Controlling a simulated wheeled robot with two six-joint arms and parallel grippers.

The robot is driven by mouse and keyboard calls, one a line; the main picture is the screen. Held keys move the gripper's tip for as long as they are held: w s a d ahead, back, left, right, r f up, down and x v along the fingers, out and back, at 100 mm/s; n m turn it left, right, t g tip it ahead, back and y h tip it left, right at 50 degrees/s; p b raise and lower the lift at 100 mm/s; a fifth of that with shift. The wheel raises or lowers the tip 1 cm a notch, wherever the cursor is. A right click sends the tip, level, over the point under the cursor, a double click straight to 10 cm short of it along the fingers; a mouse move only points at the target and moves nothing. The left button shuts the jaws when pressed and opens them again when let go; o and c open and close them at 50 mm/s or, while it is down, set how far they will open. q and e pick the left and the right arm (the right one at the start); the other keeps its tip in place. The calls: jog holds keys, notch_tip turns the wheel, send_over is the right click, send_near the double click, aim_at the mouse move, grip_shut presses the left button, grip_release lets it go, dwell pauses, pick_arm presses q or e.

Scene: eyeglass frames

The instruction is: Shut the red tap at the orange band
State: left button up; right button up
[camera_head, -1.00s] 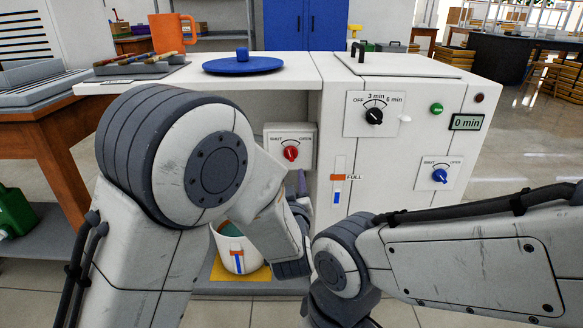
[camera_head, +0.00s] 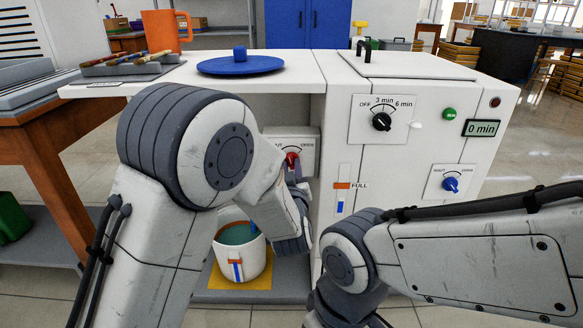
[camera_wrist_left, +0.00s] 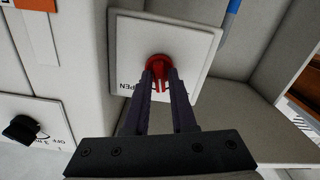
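The red tap (camera_head: 292,158) is on a white panel (camera_head: 308,146) marked SHUT and OPEN, inside the recess left of the white cabinet. The fingers of my left gripper (camera_wrist_left: 161,84) stand on both sides of its red handle (camera_wrist_left: 157,62). I cannot tell whether they press on it. A white bucket (camera_head: 256,266) with teal contents stands under the recess. Its front has an orange band (camera_head: 236,262) with blue below. The cabinet's gauge has another orange band (camera_head: 342,185), marked FULL, with a blue bar (camera_head: 340,207) below it. My right gripper is out of view.
A blue knob (camera_head: 450,184) and a black timer dial (camera_head: 381,121) are on the cabinet front. A blue lid (camera_head: 240,65) and an orange mug (camera_head: 165,32) are on the counter. The bucket stands on a yellow mat (camera_head: 226,283). My right forearm crosses the lower right.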

pick_arm(q)
grip_shut()
jog(key=n+b, duration=0.2)
jog(key=n, duration=0.1)
jog(key=shift+f, duration=0.15)
jog(key=shift+s+n+b, duration=0.1)
jog(key=shift+n+b, duration=0.7)
jog(key=shift+n, duration=0.6)
jog(key=o, duration=0.5)
grip_release()
jog(key=shift+o, duration=0.2)
